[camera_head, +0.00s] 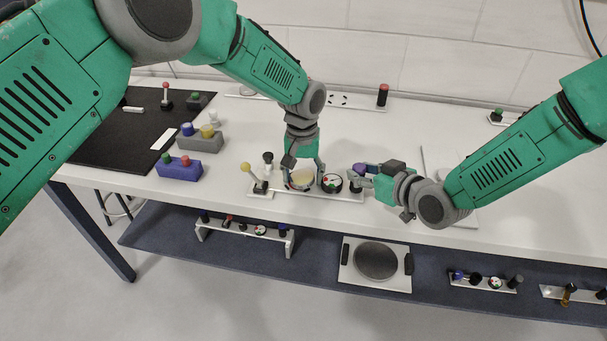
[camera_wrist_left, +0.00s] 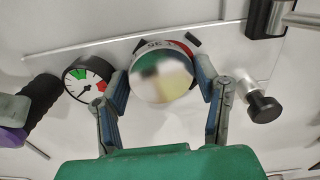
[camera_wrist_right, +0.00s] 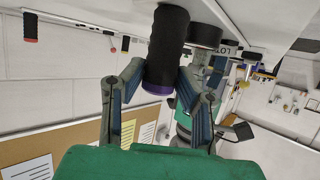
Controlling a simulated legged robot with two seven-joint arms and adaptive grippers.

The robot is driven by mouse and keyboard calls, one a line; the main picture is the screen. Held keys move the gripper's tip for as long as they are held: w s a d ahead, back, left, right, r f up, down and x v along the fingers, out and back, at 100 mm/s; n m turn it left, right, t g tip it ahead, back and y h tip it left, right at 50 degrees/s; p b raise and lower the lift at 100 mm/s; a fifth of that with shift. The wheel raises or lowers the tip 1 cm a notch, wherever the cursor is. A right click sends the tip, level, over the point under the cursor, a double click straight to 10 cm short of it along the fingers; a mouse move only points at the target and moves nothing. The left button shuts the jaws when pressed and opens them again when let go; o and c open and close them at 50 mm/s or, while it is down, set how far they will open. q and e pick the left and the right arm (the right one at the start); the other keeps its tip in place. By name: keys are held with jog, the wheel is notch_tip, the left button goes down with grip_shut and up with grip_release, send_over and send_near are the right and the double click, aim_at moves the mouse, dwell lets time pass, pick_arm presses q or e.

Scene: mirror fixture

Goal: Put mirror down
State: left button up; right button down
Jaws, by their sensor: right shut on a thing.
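The round mirror (camera_wrist_left: 162,80) faces up with a blurred reflection, at the panel with the gauge. In the head view it shows as a pale disc (camera_head: 300,178) below my left gripper (camera_head: 303,172). My left gripper's fingers (camera_wrist_left: 162,75) are spread wide, one on each side of the mirror, very close to its rim; contact is unclear. My right gripper (camera_wrist_right: 161,75) is shut on a black ribbed handle with a purple end (camera_wrist_right: 166,50). In the head view the purple end (camera_head: 360,170) shows at the right gripper's tips, right of the gauge.
A round gauge (camera_head: 331,183) sits right beside the mirror, between the grippers. A yellow-knobbed lever (camera_head: 247,167) and a small black knob stand left. Blue and grey button boxes (camera_head: 180,168) and a black mat (camera_head: 110,140) lie further left. The table's front edge is close.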

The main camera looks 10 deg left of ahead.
aim_at(304, 176)
pick_arm(q)
jog(key=shift+d, duration=0.3)
jog(key=shift+r, duration=0.35)
notch_tip(304, 176, up, 11)
jog(key=shift+a+r, duration=0.15)
jog(key=shift+r, duration=0.05)
jog(key=shift+o, duration=0.4)
